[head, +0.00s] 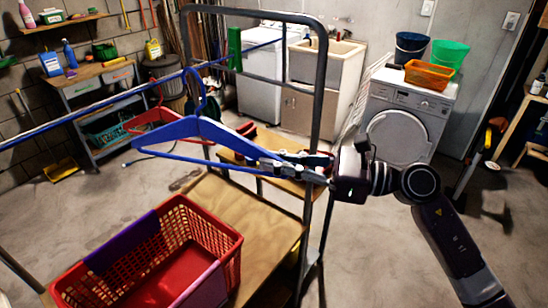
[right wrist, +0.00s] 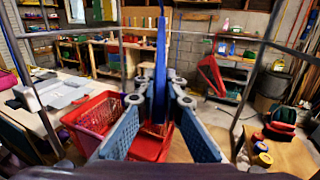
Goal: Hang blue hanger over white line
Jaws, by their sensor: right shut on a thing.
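My right gripper (head: 278,166) is shut on the right corner of a blue hanger (head: 200,128). The hanger is held level above the cart, hook upward. Its hook (head: 203,103) overlaps a long blue line (head: 100,107) in the picture; I cannot tell whether it touches or goes over it. No clearly white line shows. In the right wrist view the blue hanger (right wrist: 159,75) stands edge-on between the fingers (right wrist: 155,125). A red hanger (head: 158,118) hangs behind the blue one; it also shows in the wrist view (right wrist: 211,75). My left gripper is not in view.
A red basket (head: 228,243) with purple cloth (head: 122,242) sits on a wooden cart top (head: 265,235). The cart's grey upright frame (head: 318,100) stands close to my right gripper. A green item (head: 234,48) is at the line. A washer (head: 400,115) stands behind.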

